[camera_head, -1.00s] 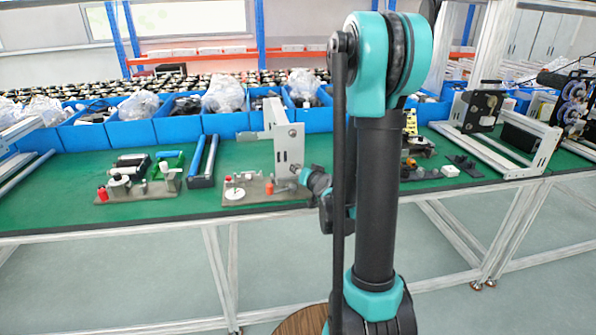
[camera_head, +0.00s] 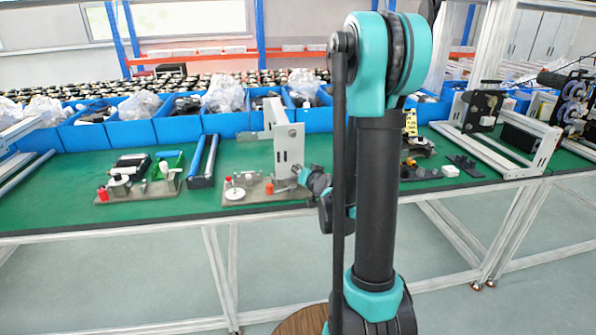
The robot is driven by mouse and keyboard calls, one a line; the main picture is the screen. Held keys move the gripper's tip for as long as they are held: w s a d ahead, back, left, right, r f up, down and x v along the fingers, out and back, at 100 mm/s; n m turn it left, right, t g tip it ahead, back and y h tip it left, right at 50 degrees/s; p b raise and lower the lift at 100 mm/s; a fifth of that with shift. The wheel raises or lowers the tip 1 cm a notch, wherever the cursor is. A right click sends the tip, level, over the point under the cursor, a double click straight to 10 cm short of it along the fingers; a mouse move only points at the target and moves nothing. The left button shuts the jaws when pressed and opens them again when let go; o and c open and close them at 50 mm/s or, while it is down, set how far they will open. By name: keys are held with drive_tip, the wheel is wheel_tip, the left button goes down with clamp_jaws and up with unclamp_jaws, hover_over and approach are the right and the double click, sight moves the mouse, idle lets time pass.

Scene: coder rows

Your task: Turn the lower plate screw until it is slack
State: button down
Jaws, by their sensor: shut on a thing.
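An upright light-grey plate (camera_head: 288,152) stands on a grey fixture base (camera_head: 250,196) on the green table. One dark round screw (camera_head: 292,132) shows on its upper part. My gripper (camera_head: 299,172) is at the lower right of the plate, its tip against the plate's face. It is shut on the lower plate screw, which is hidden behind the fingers. The fingers are small in this view, and how far the screw has turned cannot be told.
A white disc (camera_head: 234,193) and a red piece (camera_head: 269,187) sit on the same base. A second fixture (camera_head: 125,192) and blue-ended rollers (camera_head: 203,160) lie to the left. Blue bins (camera_head: 180,130) line the back. My upright arm hides part of the table.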

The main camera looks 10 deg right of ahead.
drive_tip(key=n+h, duration=0.1)
drive_tip(key=n, duration=0.3)
drive_tip(key=shift+a+h, duration=0.2)
drive_tip(key=shift+h, duration=0.2)
drive_tip(key=shift+s+n+h, duration=0.1)
drive_tip(key=shift+n+h, duration=0.8)
drive_tip(key=shift+n, duration=0.7)
drive_tip(key=c, duration=1.6)
unclamp_jaws()
drive_tip(key=shift+o, duration=0.2)
drive_tip(key=m+y, duration=0.1)
drive_tip(key=m, duration=0.2)
drive_tip(key=shift+d+m+y, duration=0.15)
drive_tip(key=shift+m+y, duration=0.15)
drive_tip(key=shift+y, duration=0.1)
drive_tip(key=shift+d+m+y, duration=0.1)
drive_tip(key=shift+m+y, duration=0.8)
drive_tip(key=shift+m, duration=0.9)
